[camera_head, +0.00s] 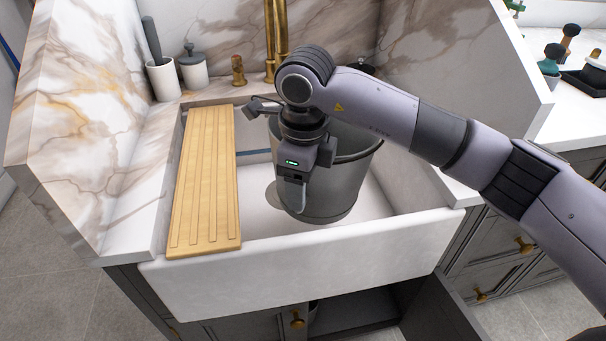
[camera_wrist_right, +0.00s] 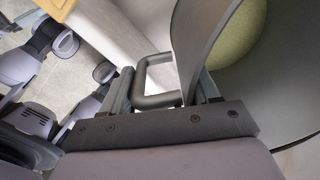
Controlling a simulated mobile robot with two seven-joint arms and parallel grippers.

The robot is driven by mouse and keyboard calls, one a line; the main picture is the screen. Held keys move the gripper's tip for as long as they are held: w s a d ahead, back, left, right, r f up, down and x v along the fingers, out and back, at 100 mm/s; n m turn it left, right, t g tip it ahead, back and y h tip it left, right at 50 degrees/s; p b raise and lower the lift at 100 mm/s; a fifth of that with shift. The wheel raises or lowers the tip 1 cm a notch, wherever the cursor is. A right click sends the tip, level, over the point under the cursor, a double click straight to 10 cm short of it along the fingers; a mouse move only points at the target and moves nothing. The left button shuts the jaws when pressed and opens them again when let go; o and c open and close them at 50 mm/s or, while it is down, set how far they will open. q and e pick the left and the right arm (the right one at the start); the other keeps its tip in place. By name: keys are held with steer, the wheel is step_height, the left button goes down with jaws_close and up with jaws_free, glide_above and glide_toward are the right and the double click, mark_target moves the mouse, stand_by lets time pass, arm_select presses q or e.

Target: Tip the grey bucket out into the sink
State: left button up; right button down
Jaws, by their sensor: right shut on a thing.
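The grey bucket (camera_head: 345,185) is inside the outline of the white sink (camera_head: 300,250) in the head view, roughly upright; I cannot tell if its base touches the sink floor. My right gripper (camera_head: 295,200) is at the bucket's near left side, pointing down. In the right wrist view my right gripper (camera_wrist_right: 160,92) is shut on the bucket's dark side handle (camera_wrist_right: 155,98), beside the curved bucket wall (camera_wrist_right: 195,35). A greenish round surface (camera_wrist_right: 240,35) shows inside the bucket. My left gripper is in neither view.
A wooden board (camera_head: 205,180) lies across the sink's left side. A brass tap (camera_head: 276,40) stands behind the sink. White pots (camera_head: 163,78) stand at the back left. An open cabinet door (camera_head: 440,310) is below at the right. Marble panels flank the sink.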

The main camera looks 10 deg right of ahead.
step_height(320, 180, up, 3)
steer(key=y, duration=0.3)
steer(key=shift+f, duration=0.15)
steer(key=shift+a+r+y+b, duration=0.15)
steer(key=shift+r+y+b, duration=0.35)
steer(key=shift+r+y, duration=0.55)
arm_select(q)
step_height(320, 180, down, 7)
steer(key=b, duration=0.6)
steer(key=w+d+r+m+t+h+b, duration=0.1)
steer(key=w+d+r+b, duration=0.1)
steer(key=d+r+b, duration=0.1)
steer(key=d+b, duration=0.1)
steer(key=b, duration=0.1)
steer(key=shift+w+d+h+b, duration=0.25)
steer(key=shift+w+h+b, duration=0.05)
steer(key=shift+b, duration=0.1)
arm_select(e)
steer(key=d+r+m+y, duration=0.1)
steer(key=d+r+y, duration=0.5)
steer(key=d+y, duration=0.6)
steer(key=shift+w+d+y, duration=0.2)
steer(key=shift+d+y, duration=0.1)
steer(key=shift+y, duration=0.55)
steer(key=shift+r, duration=0.1)
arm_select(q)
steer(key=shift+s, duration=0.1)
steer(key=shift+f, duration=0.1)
